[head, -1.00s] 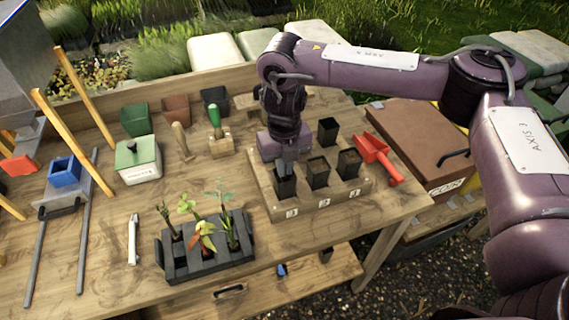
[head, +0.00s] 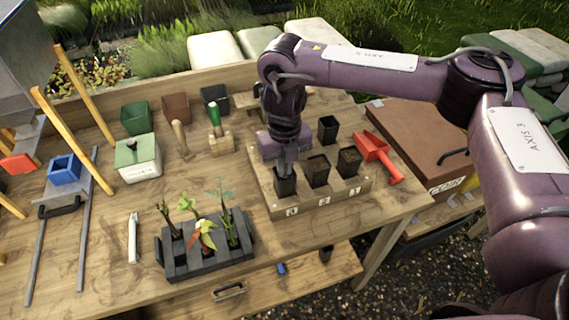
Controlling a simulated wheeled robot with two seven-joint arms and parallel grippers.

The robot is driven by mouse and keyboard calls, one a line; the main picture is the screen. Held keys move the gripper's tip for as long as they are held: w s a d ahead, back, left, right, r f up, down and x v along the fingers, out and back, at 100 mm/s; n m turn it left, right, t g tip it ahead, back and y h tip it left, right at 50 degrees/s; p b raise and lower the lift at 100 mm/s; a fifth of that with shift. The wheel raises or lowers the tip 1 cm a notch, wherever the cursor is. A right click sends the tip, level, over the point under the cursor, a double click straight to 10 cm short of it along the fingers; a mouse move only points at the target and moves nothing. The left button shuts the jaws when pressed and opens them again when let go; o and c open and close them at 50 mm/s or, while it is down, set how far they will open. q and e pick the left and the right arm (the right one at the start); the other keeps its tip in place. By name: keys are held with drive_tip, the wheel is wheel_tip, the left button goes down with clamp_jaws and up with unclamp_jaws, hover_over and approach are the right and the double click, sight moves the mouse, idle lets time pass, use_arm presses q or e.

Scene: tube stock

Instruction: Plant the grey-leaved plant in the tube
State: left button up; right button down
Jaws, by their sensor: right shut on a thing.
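My right gripper (head: 286,170) points straight down at the left front of the wooden rack, above the number 3. It is shut on the rim of a black square tube (head: 285,187) standing in the rack; the gripper hides the inside of that tube. Two more black tubes with brown soil stand beside it, the middle one (head: 318,171) and the right one (head: 349,162). The plant with pale grey-green leaves (head: 219,193) stands at the right of the dark grey plant tray (head: 210,266), apart from the gripper. My left gripper is not in view.
Other plants, one red-leaved (head: 206,237), share the tray. Another black tube (head: 328,129) stands at the rack's back. A red scoop (head: 378,157) lies right of the rack. A white lidded box (head: 138,160) and a green-handled tool (head: 215,117) are behind.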

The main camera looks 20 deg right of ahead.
drive_tip(key=shift+f, duration=0.2)
idle(0.3)
idle(0.4)
drive_tip(key=c, duration=1.5)
unclamp_jaws()
drive_tip(key=c, duration=0.4)
drive_tip(key=shift+c, duration=0.2)
wheel_tip(320, 180, up, 9)
drive_tip(key=p, duration=0.9)
drive_tip(key=shift+p, duration=0.3)
drive_tip(key=shift+a, duration=0.1)
